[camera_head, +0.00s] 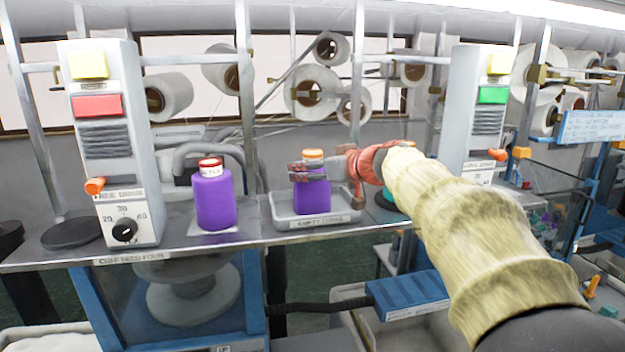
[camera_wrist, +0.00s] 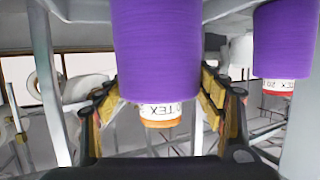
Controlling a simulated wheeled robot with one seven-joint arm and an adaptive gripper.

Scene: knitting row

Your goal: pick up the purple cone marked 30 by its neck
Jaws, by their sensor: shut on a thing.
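A purple cone with an orange top (camera_head: 312,200) is upright at the shallow grey tray (camera_head: 335,216) labelled for empty tubes. I cannot tell whether its base touches the tray. My gripper (camera_head: 308,173) is shut around the upper part of this cone, coming from the right. In the wrist view the cone (camera_wrist: 158,50) appears upside down between the fingers, its white neck band reading "TEX" beside partly hidden digits. A second purple cone, red-topped (camera_head: 213,200), stands on the shelf to the left; it also shows in the wrist view (camera_wrist: 284,45), its band apparently reading 20.
A grey control post (camera_head: 113,180) with a dial stands left of the red-topped cone; another post (camera_head: 480,120) stands behind my arm. Metal uprights and a curved grey pipe (camera_head: 205,150) are behind the cones. Open shelf lies between the red-topped cone and the tray.

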